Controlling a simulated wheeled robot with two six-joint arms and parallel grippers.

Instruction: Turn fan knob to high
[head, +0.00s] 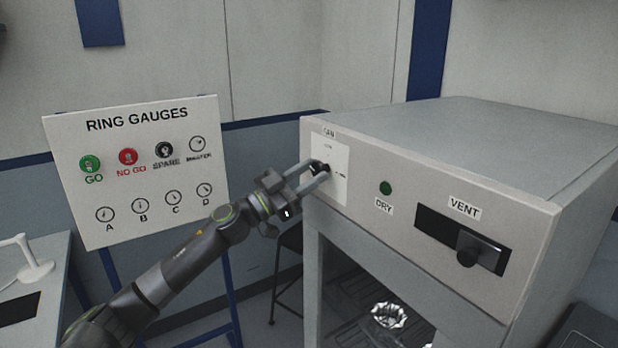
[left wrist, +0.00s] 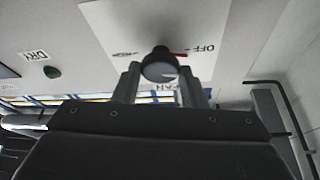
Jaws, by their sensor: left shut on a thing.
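The fan knob (head: 319,169) is a small dark round knob on a white label plate (head: 337,183) at the left end of the grey cabinet's front. My left gripper (head: 318,172) reaches it from the left and is shut on it, one finger on each side. In the left wrist view the knob (left wrist: 159,66) sits between the two fingertips, with a red mark beside it toward the OFF lettering. The other plate lettering is too small or partly hidden to read. My right gripper is in neither view.
The grey cabinet (head: 470,135) has a green DRY button (head: 386,188) and a VENT slider (head: 466,250) right of the knob. A metal part (head: 388,315) lies inside its open lower bay. A ring gauge board (head: 135,215) stands left, behind my left arm.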

